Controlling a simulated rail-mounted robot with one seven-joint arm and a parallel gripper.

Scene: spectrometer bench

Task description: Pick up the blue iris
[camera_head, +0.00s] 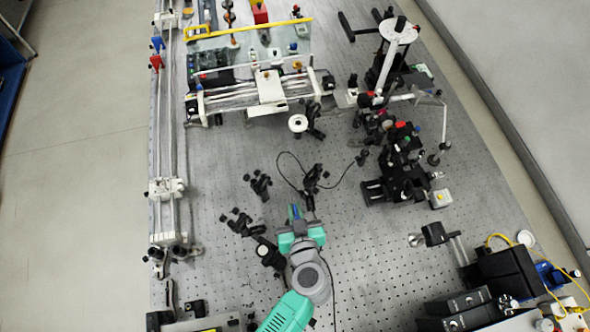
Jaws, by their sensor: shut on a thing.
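My gripper (297,216), with teal and grey parts, is low over the perforated bench at the bottom centre. It points towards the far side of the bench. The blue iris (293,210) shows as a small blue and greenish piece at the fingertips. The fingers are shut on it. Most of it is hidden by the gripper, and it is too small to tell whether it touches the bench.
Black mounts (241,223) stand close left, and another mount (312,182) stands just beyond the fingertips with a looped black cable. A dense optics cluster (400,180) is at the right. A railed assembly (260,90) is at the back. The bench (375,255) is clear right of my gripper.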

